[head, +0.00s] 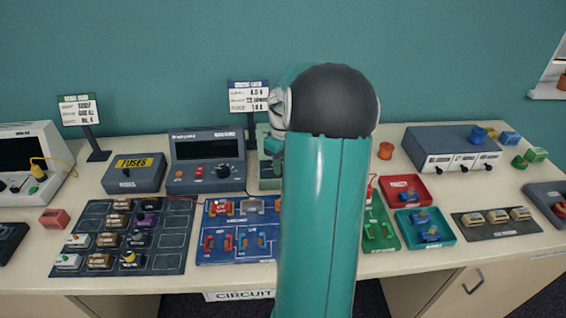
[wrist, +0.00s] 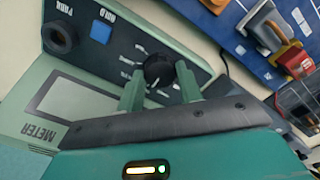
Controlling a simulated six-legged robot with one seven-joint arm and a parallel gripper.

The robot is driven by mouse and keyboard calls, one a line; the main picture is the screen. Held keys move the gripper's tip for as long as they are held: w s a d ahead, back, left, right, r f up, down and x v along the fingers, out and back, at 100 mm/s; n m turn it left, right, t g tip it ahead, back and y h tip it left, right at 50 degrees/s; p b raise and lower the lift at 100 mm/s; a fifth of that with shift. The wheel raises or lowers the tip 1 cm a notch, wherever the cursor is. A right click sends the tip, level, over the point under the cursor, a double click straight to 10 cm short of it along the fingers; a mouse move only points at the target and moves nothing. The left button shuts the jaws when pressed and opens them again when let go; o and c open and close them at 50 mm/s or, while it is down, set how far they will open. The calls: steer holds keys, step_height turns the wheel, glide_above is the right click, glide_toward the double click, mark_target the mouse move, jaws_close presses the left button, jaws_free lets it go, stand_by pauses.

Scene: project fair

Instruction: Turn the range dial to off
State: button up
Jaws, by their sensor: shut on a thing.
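The green meter (wrist: 75,102) shows in the wrist view with a blank grey display, a blue HOLD button (wrist: 101,32) and a round black port marked PROBE. Its black range dial (wrist: 158,66) sits between the two green fingers of my gripper (wrist: 161,75), which are shut on it. The small position marks around the dial are too blurred to read, so I cannot tell which one it points at. In the head view the meter (head: 266,170) shows only as a green edge; my arm hides the dial and the gripper.
A dark power supply (head: 206,150) with its own black knob stands left of the meter, beside a fuse box (head: 134,172). A blue circuit board (head: 236,258) lies in front. Red (head: 423,188) and teal (head: 450,238) trays lie to the right.

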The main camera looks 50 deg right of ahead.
steer(key=o, duration=1)
steer(key=shift+r, duration=0.15)
step_height(320, 180, up, 14)
steer(key=shift+f, duration=0.2)
